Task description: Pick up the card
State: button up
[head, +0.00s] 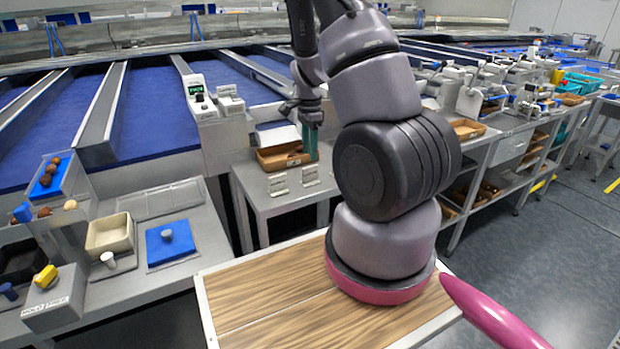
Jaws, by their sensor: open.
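My gripper (309,143) points down over the small grey table (262,202) in the middle of the head view. Its greenish fingers are near the right end of a brown wooden tray, and it is open. Two small pale card-like pieces with print, a left one (278,184) and a right one (310,176), are at the table's front part, below the gripper in the picture. I cannot tell which is the card, nor whether anything is between the fingers. Part of the table is hidden behind my arm.
The brown tray (275,163) stands behind the card-like pieces, with a white and dark box (275,134) behind it. Left is a workbench with a blue mat (170,243) and a beige bin (109,235). Blue conveyor lanes (160,108) run behind. Shelved benches (520,150) stand right.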

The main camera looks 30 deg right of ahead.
aim_at(310, 168)
jog(key=shift+s+a+f, duration=0.1)
jog(key=shift+s+f, duration=0.05)
jog(key=shift+f, duration=1.6)
jog(key=shift+s+f, duration=0.15)
jog(key=shift+f, duration=1.55)
grip_shut()
